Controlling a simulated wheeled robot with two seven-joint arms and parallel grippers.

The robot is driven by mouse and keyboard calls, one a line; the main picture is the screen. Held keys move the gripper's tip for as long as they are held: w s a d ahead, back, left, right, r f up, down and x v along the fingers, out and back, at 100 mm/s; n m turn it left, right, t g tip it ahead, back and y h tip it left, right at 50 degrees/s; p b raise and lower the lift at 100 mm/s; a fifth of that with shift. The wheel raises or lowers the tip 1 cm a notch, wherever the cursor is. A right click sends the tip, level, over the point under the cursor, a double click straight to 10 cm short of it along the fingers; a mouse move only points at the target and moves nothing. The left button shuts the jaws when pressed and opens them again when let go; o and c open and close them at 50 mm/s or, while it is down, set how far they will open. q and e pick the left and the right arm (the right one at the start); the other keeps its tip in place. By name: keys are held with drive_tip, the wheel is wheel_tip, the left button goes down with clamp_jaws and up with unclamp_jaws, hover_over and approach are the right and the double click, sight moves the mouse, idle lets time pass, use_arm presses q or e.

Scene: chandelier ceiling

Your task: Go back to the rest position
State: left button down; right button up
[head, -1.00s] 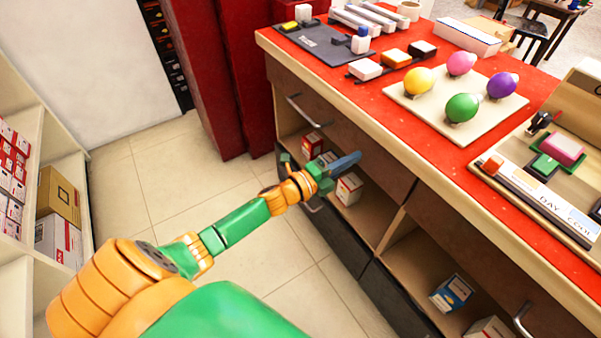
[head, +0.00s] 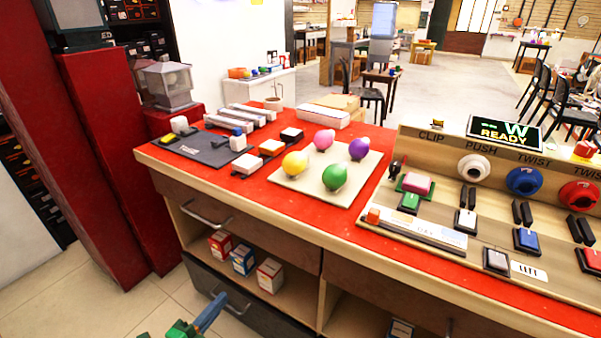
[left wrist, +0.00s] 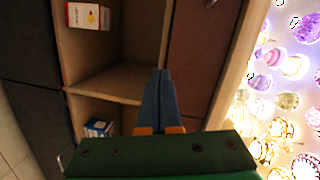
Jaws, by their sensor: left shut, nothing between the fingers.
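My left gripper (head: 209,312) shows at the bottom edge of the head view, in front of the lower drawers of the red-topped counter (head: 225,174). Its blue fingers are closed together with nothing between them. In the left wrist view the shut fingers (left wrist: 158,85) point toward the counter's open shelf (left wrist: 105,82). They are apart from the boxes there. Most of my left arm is out of the head view. My right gripper is not in view.
Small boxes (head: 243,259) stand in the open shelf. On the counter are a board with coloured bulbs (head: 345,196), a dark mat (head: 197,150) and a panel with switches and a READY display (head: 503,133). Red cabinets (head: 117,160) stand at left. Tiled floor is clear in front.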

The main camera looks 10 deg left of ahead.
use_arm(q)
drive_tip(key=s+a+f+n+g+y, duration=0.1)
drive_tip(key=s+f+n+g+y, duration=0.1)
drive_tip(key=s+f+n+g, duration=0.65)
drive_tip(key=s+f+n+t+y, duration=0.15)
drive_tip(key=s+f, duration=0.35)
drive_tip(key=f, duration=0.8)
drive_tip(key=s+d+f+n+g, duration=0.35)
drive_tip(key=s+f, duration=0.25)
drive_tip(key=s, duration=0.4)
drive_tip(key=s+d+f+n+g, duration=0.3)
drive_tip(key=s+g, duration=0.1)
drive_tip(key=s, duration=0.5)
wheel_tip(320, 180, up, 16)
drive_tip(key=p, duration=1.6)
drive_tip(key=shift+s+a+y, duration=0.2)
drive_tip(key=shift+s+y, duration=0.1)
drive_tip(key=shift+y, duration=0.05)
drive_tip(key=shift+f, duration=0.1)
